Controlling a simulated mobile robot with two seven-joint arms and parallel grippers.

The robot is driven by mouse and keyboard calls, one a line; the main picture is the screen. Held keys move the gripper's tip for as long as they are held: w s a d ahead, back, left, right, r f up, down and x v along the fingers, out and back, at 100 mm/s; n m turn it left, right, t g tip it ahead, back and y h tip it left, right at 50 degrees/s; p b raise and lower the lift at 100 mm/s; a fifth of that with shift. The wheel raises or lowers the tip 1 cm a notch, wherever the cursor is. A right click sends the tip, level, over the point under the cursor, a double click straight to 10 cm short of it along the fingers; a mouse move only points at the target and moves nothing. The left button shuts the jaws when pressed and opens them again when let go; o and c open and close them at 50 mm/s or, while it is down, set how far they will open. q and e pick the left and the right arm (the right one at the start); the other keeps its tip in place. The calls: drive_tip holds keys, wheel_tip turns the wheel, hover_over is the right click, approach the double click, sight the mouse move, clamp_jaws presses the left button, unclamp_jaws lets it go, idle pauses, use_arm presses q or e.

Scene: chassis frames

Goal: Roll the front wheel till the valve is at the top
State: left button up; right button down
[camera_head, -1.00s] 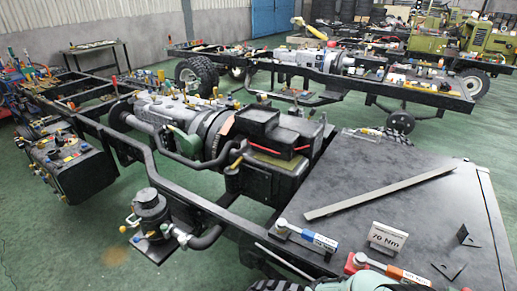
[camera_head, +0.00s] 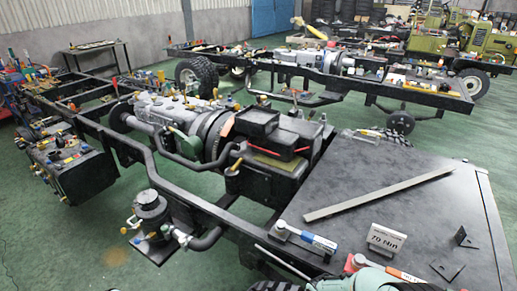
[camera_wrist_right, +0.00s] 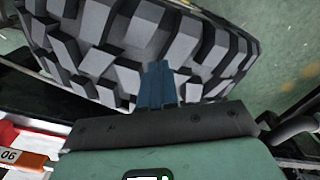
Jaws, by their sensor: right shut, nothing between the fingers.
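The front wheel's black tyre (camera_wrist_right: 140,45) with chunky tread blocks fills the upper part of the right wrist view. A sliver of a tyre (camera_head: 275,286) also shows at the bottom edge of the head view. My right gripper (camera_wrist_right: 160,68) has its blue fingers together and empty. Their tips overlap the tread blocks; I cannot tell whether they touch. The valve does not show in either view, and the wheel's side face is hidden. My left gripper is not in view.
A dark flat top (camera_head: 400,205) beside the frame carries a long metal bar (camera_head: 380,191), torque wrenches (camera_head: 305,236), a 70 Nm card (camera_head: 386,238) and small brackets (camera_head: 466,238). The black chassis rail (camera_head: 205,205) runs close by. Green floor (camera_head: 100,235) is open at left.

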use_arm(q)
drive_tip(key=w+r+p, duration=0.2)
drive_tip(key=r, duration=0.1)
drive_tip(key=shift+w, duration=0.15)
use_arm(e)
wheel_tip(320, 180, up, 5)
drive_tip(key=shift+r, duration=0.15)
